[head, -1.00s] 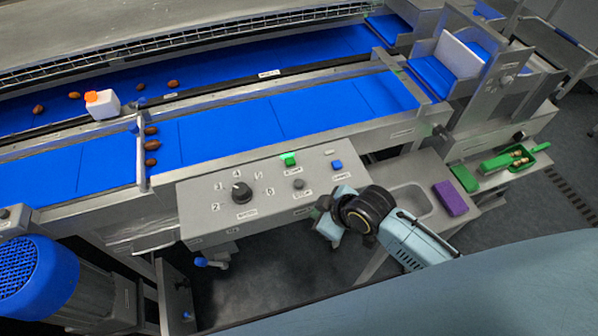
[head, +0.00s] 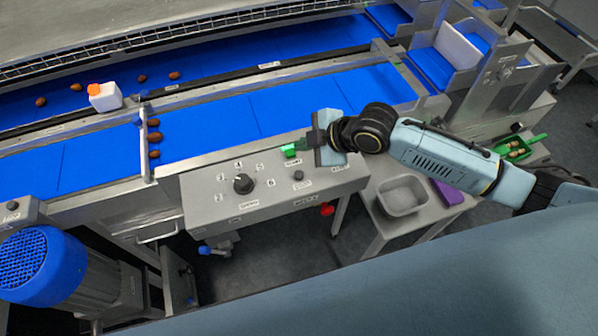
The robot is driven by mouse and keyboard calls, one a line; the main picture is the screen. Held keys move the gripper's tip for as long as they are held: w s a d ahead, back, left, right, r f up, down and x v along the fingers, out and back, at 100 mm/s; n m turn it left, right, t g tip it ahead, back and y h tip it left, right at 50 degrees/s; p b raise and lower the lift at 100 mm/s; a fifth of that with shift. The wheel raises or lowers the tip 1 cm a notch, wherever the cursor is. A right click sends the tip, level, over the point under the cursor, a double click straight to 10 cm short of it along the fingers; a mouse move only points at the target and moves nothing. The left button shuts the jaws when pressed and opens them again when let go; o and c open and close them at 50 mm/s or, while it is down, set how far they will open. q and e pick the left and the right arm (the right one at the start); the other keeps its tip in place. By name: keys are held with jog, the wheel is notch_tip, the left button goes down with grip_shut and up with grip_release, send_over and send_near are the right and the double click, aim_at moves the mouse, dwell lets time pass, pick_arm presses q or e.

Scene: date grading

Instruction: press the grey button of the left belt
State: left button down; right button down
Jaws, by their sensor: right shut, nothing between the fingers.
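The control panel (head: 221,201) stands at the front of the near blue belt. A small grey button (head: 298,175) sits on it, right of the dark dial (head: 243,184) and below the green button (head: 290,151). My right gripper (head: 307,143) is shut and empty, its tips beside the green button, above and slightly right of the grey button in the picture. I cannot tell whether it touches the green button. The grey button is in full view. The gripper hides the panel's upper right, where a blue button showed earlier. My left gripper is not in view.
A white bottle with an orange cap (head: 105,97) and several brown dates lie on the belts. A grey basin (head: 402,196) and a purple block (head: 446,192) are right of the panel. A red item (head: 327,209) hangs under the panel's edge.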

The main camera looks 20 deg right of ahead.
jog(key=shift+f, duration=0.15)
jog(key=b, duration=0.7)
send_over(303, 176)
notch_tip(303, 176, down, 7)
jog(key=shift+f, duration=0.1)
jog(key=shift+w+f+b, duration=0.1)
jog(key=shift+f+b, duration=0.4)
jog(key=shift+f, duration=0.2)
jog(key=shift+f, duration=0.15)
dwell(0.9)
jog(key=shift+f, duration=0.25)
jog(key=shift+f+b, duration=0.3)
jog(key=shift+f, duration=0.15)
dwell(0.6)
jog(key=shift+r, duration=0.1)
jog(key=shift+r+p, duration=0.75)
jog(key=shift+p, duration=0.2)
